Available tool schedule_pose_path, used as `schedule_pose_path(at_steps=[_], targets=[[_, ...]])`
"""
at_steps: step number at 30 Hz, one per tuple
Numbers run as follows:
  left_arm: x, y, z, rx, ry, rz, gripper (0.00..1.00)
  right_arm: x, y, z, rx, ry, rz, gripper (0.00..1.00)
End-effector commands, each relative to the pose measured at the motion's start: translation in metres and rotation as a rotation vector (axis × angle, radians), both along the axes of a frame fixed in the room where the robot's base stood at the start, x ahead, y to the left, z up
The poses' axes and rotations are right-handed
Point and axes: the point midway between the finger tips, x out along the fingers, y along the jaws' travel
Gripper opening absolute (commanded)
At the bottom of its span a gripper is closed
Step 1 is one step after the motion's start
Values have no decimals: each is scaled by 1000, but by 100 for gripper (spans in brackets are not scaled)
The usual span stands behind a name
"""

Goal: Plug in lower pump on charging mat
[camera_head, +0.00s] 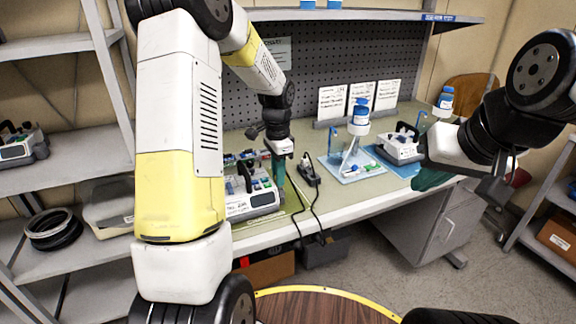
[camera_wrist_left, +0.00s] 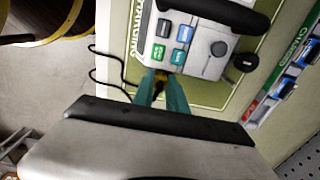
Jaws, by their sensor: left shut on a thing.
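The grey-white pump (camera_head: 250,203) with a black handle sits on the green charging mat (camera_head: 292,207) at the left of the bench. Its face with coloured buttons and a knob fills the upper middle of the left wrist view (camera_wrist_left: 200,55). My left gripper (camera_head: 280,182) points down at the pump's right side. Its teal fingers (camera_wrist_left: 161,88) are shut on a small yellow-and-dark thing, apparently the plug (camera_wrist_left: 158,80), close to the pump's edge. Whether the plug touches the pump cannot be told. My right gripper (camera_head: 432,179) is partly seen at the right; its jaws are unclear.
A power strip (camera_head: 308,170) with a black cord stands right of the mat, and the cord hangs over the bench's front edge. A blue tray with a stand (camera_head: 355,165) and another pump (camera_head: 400,146) are further right. Shelving (camera_head: 60,180) stands at the left.

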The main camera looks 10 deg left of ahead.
Motion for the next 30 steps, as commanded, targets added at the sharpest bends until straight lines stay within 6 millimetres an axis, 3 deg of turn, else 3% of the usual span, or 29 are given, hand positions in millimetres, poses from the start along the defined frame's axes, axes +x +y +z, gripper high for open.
schedule_pose_path(at_steps=[30], targets=[[0, 0, -8, 0, 0, 0, 0, 0, 0, 0, 0, 0, 0, 0]])
